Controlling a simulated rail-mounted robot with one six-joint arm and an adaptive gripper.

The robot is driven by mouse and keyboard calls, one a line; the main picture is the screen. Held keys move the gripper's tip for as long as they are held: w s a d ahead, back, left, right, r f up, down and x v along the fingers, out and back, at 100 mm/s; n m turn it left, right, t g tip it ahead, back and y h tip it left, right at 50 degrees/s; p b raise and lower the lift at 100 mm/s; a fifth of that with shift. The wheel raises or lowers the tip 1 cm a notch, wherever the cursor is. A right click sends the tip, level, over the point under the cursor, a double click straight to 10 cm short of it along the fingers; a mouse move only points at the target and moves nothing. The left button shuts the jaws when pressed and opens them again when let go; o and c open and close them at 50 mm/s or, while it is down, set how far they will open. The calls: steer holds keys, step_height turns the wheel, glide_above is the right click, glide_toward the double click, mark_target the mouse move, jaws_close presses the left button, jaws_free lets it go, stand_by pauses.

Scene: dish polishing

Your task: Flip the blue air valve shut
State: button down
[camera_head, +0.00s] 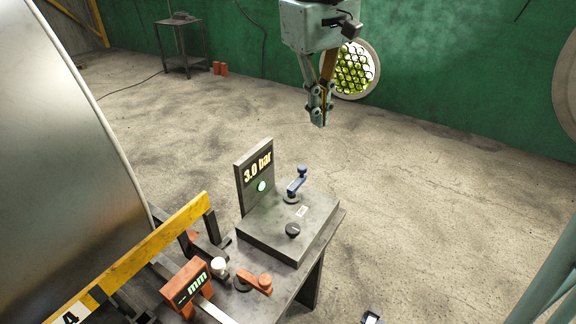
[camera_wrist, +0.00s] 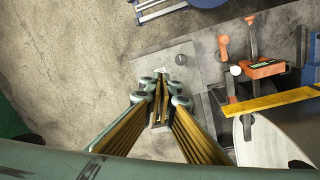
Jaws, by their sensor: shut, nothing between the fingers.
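The blue air valve (camera_head: 297,182) is a small lever with a knob on its end. It stands on a grey box (camera_head: 270,240) in the head view, its handle tilted up from a round base. My gripper (camera_head: 319,124) is shut and empty, pointing down, above and behind the valve with a clear gap. In the wrist view my gripper (camera_wrist: 160,124) points toward the box, and its fingers hide the spot where the valve would be.
A panel reading 3.0 bar (camera_head: 255,175) with a green light stands left of the valve. A black knob (camera_head: 293,230) is in front. An orange lever (camera_head: 256,282) and orange gauge (camera_head: 188,287) sit lower left. A large metal dish (camera_head: 65,130) fills the left. Open floor lies right.

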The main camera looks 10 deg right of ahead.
steer(key=w+f+n+g+p, duration=0.1)
steer(key=w+f+p, duration=0.25)
steer(key=w, duration=0.75)
steer(key=n+g+h+p, duration=0.1)
steer(key=n+g+p, duration=0.15)
steer(key=p, duration=0.45)
glide_above(297, 179)
steer(key=w+a, duration=0.4)
steer(key=w, duration=0.1)
step_height(297, 179, down, 12)
steer(key=r, duration=0.1)
steer(key=w+f+n+h+p, duration=0.1)
steer(key=w+f, duration=0.4)
steer(key=f, duration=0.6)
steer(key=shift+a+n+p, duration=0.45)
steer(key=shift+p, duration=0.7)
steer(key=shift+s+g, duration=0.1)
steer(key=shift+g, duration=0.15)
steer(key=p+x, duration=0.1)
steer(key=x, duration=0.9)
steer(key=shift+s+d+r, duration=0.15)
steer(key=shift+s+d, duration=0.8)
steer(key=shift+d, duration=0.05)
steer(key=shift+s+d, duration=0.4)
